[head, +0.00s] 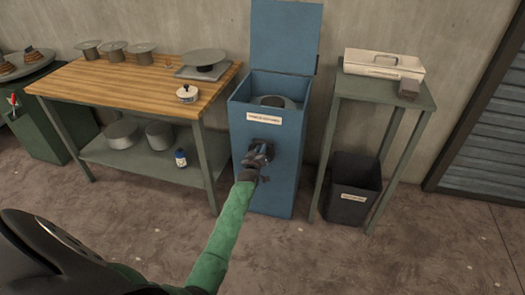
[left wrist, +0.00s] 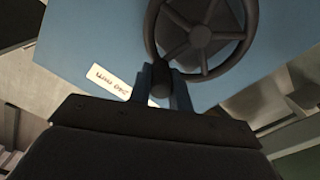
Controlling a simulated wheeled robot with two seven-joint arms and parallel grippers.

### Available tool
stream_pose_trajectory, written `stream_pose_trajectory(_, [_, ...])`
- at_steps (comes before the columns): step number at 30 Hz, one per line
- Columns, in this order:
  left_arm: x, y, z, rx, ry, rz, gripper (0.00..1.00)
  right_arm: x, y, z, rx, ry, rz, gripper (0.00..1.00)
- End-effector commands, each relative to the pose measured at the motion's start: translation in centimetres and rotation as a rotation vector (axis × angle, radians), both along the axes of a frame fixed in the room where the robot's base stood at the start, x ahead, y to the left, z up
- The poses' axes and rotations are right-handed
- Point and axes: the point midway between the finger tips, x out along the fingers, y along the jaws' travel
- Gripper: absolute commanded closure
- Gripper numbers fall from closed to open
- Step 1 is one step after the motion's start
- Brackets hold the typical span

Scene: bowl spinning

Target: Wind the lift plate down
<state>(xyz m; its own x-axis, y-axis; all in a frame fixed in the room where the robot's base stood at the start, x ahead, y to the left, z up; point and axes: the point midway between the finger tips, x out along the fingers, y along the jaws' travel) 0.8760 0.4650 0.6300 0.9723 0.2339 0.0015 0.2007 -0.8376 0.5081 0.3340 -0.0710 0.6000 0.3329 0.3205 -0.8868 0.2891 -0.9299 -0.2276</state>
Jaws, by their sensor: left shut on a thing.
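A blue cabinet (head: 268,195) with its lid (head: 286,38) raised stands against the wall. A round grey plate or dish (head: 272,101) shows inside its open top; I cannot tell whether it is the lift plate itself. A dark spoked handwheel (left wrist: 203,68) is on the cabinet front, mostly behind my gripper in the head view. My left gripper (head: 263,157) is at the wheel. In the left wrist view its fingers are shut on the wheel's handle knob (left wrist: 160,80) at the lower-left part of the rim. My right gripper is not in view.
A wooden-topped bench (head: 130,83) with discs, a wheel stand (head: 205,60) and a small white pot (head: 187,93) is on the left. A tall stand (head: 385,90) with a white case (head: 384,64) and a dark bin (head: 352,190) below is on the right. Floor in front is clear.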

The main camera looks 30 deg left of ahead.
Motion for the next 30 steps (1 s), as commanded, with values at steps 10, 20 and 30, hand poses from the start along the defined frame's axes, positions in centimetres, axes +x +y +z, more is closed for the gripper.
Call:
stream_pose_trajectory(10, [-0.17,0.42,-0.21,-0.062,-0.011,0.000,1.00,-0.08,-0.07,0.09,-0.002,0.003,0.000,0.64])
stream_pose_trajectory(20, [-0.17,0.38,-0.27,-0.063,-0.011,0.000,1.00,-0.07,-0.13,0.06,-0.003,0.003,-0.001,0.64])
stream_pose_trajectory(30, [-0.12,0.35,-0.12,-0.063,-0.013,0.000,0.59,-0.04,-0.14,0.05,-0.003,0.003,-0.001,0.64])
